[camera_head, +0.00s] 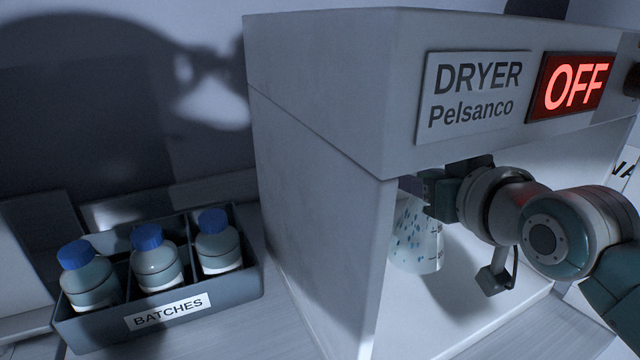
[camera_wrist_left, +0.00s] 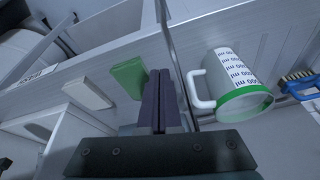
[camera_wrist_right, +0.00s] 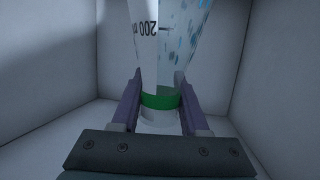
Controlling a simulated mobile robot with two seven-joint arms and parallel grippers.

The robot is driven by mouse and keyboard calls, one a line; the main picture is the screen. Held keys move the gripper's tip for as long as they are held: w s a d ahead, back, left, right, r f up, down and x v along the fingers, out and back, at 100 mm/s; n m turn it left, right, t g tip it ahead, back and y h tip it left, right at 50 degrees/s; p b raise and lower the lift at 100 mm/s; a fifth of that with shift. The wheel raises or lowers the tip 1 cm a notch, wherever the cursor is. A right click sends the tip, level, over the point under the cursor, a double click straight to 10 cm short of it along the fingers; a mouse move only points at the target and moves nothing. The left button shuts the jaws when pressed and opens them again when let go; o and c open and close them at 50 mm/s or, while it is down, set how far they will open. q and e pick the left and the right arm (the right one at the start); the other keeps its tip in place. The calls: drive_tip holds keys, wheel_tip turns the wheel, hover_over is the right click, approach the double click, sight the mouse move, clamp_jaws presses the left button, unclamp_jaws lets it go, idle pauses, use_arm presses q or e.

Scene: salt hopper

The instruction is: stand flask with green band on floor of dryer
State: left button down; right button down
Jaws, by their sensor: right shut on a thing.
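The flask (camera_head: 417,237) is a clear, cone-shaped vessel with blue specks inside, seen in the head view through the dryer's opening. In the right wrist view the flask (camera_wrist_right: 176,45) shows a "200" mark and a green band around its neck. My right gripper (camera_wrist_right: 159,102) is shut on the neck at the band. The flask looks roughly upright inside the dryer (camera_head: 320,150), close to the floor (camera_head: 505,315). I cannot tell whether its base touches the floor. My left gripper (camera_wrist_left: 160,100) is shut and empty, away from the dryer.
A batches tray (camera_head: 90,334) with blue-capped bottles stands left of the dryer. The dryer's sign (camera_head: 575,85) reads OFF. The left wrist view shows a measuring jug (camera_wrist_left: 235,80) with a green rim, a green block (camera_wrist_left: 129,77) and a blue brush (camera_wrist_left: 300,87).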

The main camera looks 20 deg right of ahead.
sight(409, 214)
drive_tip(key=shift+s+f, duration=0.1)
drive_tip(key=shift+f, duration=0.65)
wheel_tip(409, 214, down, 3)
drive_tip(key=shift+f+b, duration=0.1)
drive_tip(key=shift+b, duration=0.3)
drive_tip(key=shift+f, duration=0.35)
drive_tip(key=shift+w+f, duration=0.15)
drive_tip(key=shift+w, duration=0.05)
drive_tip(key=shift+f, duration=0.15)
drive_tip(key=shift+c, duration=2)
unclamp_jaws()
